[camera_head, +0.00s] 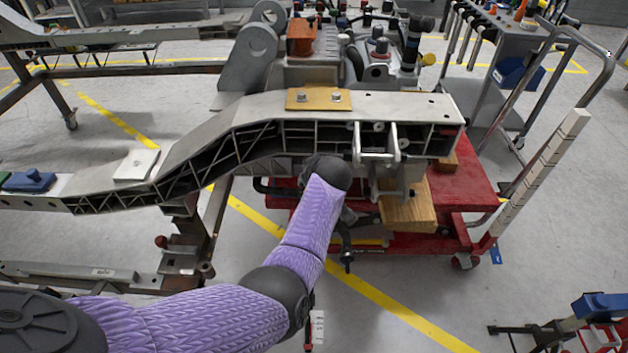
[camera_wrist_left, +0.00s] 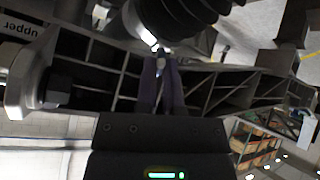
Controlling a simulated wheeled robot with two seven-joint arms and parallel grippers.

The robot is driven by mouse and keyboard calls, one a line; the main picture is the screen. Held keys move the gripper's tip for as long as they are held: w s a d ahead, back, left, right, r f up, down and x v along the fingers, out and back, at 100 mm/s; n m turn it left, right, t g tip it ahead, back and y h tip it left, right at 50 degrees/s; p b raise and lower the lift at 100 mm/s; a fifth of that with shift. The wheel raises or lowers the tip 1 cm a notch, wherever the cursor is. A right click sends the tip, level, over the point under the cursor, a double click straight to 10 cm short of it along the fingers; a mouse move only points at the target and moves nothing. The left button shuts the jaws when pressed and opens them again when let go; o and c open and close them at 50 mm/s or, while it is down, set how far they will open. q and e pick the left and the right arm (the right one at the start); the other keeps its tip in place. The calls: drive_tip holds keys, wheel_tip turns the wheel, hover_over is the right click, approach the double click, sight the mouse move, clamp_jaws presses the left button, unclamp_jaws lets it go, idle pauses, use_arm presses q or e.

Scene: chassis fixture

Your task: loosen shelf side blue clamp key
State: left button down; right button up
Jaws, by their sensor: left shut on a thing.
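My left arm reaches in from the lower left in the head view, and its dark wrist ends under the near side of the grey chassis beam (camera_head: 250,108). The gripper itself is hidden there. In the wrist view my left gripper (camera_wrist_left: 162,72) has its two dark fingers close together on a small pale piece (camera_wrist_left: 162,63), likely the clamp key. Its blue colour does not show. A dark ribbed cylinder (camera_wrist_left: 185,18) is just beyond the fingertips, and the beam's ribbed frame (camera_wrist_left: 225,88) lies behind them. My right gripper is not in view.
A red cart (camera_head: 455,195) stands under the beam's right end, with wooden blocks (camera_head: 408,210) near it. A blue clamp (camera_head: 28,180) sits on the beam's left end. Another blue-topped fixture (camera_head: 600,305) is at lower right. The floor in front is mostly clear.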

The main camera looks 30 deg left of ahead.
use_arm(q)
drive_tip(key=shift+w+f+n+g+b, duration=0.1)
drive_tip(key=shift+f+n+g+b, duration=0.25)
drive_tip(key=shift+n+b, duration=0.55)
drive_tip(key=shift+r+n+g+y+b, duration=0.1)
drive_tip(key=shift+n+g+y+b, duration=0.35)
drive_tip(key=shift+n, duration=0.65)
drive_tip(key=shift+w+d+n+g+b, duration=0.1)
drive_tip(key=shift+n+g+b, duration=0.2)
drive_tip(key=shift+n+b, duration=0.65)
drive_tip(key=shift+r+n+g+b, duration=0.1)
drive_tip(key=shift+n+g+b, duration=0.4)
drive_tip(key=shift+n+b, duration=0.6)
drive_tip(key=shift+w+r+n+g+b, duration=0.1)
drive_tip(key=shift+n+g+b, duration=0.3)
drive_tip(key=shift+n, duration=0.65)
drive_tip(key=shift+r+n+h, duration=0.1)
drive_tip(key=shift+n+h, duration=0.15)
drive_tip(key=shift+n, duration=0.25)
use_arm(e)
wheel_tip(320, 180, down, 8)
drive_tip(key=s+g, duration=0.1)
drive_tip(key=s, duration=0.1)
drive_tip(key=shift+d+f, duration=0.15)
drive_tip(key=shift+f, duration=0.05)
use_arm(q)
drive_tip(key=shift+b, duration=0.3)
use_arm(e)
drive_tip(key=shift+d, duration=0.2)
